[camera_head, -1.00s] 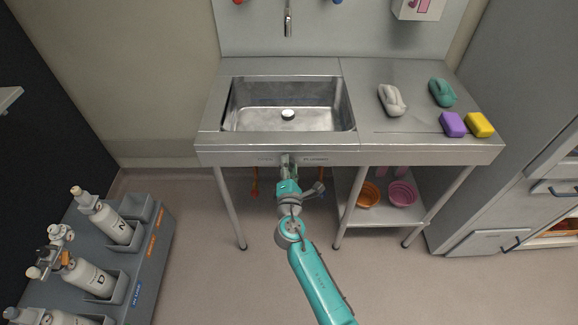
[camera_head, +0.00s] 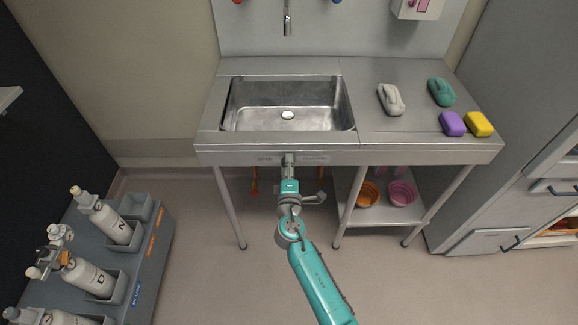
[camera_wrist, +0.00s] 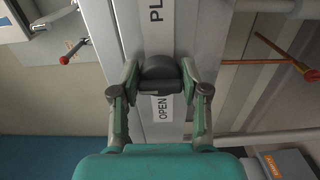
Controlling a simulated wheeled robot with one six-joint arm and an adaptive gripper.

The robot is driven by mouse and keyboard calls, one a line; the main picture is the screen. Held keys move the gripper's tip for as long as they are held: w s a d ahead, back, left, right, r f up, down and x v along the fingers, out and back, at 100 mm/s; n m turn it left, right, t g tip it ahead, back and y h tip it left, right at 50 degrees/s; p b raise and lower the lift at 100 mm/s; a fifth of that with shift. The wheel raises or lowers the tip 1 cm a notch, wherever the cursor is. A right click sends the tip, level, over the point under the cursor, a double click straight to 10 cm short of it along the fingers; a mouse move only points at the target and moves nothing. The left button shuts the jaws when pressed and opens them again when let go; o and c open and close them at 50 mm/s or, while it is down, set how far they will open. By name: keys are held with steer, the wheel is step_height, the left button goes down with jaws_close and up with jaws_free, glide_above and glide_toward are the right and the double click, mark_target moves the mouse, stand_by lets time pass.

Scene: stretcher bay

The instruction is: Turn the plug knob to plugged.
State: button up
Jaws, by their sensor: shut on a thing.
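The plug knob (camera_wrist: 160,68) is a dark, rounded knob on the sink's front panel. In the wrist view my gripper (camera_wrist: 161,76) is shut on it, one finger on each side. The OPEN label (camera_wrist: 162,108) shows below the knob there, and part of the other label (camera_wrist: 159,14) above it. In the head view my gripper (camera_head: 288,160) is at the panel between the OPEN label (camera_head: 265,160) and the PLUGGED label (camera_head: 315,160), and it hides the knob. The round drain stopper (camera_head: 288,115) looks flat in the sink floor (camera_head: 255,118).
Orange and pink bowls (camera_head: 401,193) stand on the shelf below. A bottle rack (camera_head: 150,260) is at left, grey cabinets (camera_head: 500,100) at right. The floor between is clear.

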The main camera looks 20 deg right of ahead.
stand_by(0.3)
steer(key=o, duration=1.1)
steer(key=v, duration=1.2)
